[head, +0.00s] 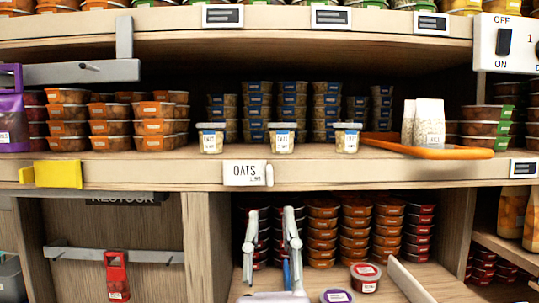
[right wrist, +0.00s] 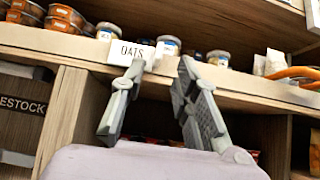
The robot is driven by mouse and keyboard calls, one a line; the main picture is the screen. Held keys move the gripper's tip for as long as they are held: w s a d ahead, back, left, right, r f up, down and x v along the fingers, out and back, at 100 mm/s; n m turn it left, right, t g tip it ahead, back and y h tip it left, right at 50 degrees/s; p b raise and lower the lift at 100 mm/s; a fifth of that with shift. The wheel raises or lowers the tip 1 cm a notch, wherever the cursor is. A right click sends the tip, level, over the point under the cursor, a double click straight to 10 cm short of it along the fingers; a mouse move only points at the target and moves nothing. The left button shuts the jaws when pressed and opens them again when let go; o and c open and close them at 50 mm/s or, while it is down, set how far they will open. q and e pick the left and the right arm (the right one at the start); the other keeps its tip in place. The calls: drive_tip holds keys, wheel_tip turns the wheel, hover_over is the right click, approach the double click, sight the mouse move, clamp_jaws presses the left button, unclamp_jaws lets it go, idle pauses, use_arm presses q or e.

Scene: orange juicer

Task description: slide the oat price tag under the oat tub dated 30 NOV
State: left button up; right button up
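The white OATS price tag (head: 241,174) sits on the front rail of the middle shelf, between the left tub and the middle tub. My right gripper (head: 270,214) is open and empty, below the rail. In the right wrist view, its fingers (right wrist: 157,82) point up at the rail, with the tag (right wrist: 130,52) just beyond the left fingertip. My left gripper is not in view.
A yellow block (head: 56,174) sits on the rail at left. Stacked orange-lidded tubs (head: 322,230) fill the compartment below.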

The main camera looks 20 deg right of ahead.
sight(270, 181)
drive_tip(key=p+x, duration=0.4)
drive_tip(key=x, duration=0.5)
drive_tip(key=shift+w+d+r, duration=0.15)
drive_tip(key=shift+w+r, duration=0.05)
drive_tip(key=shift+w, duration=0.1)
drive_tip(key=shift+c, duration=0.2)
clamp_jaws()
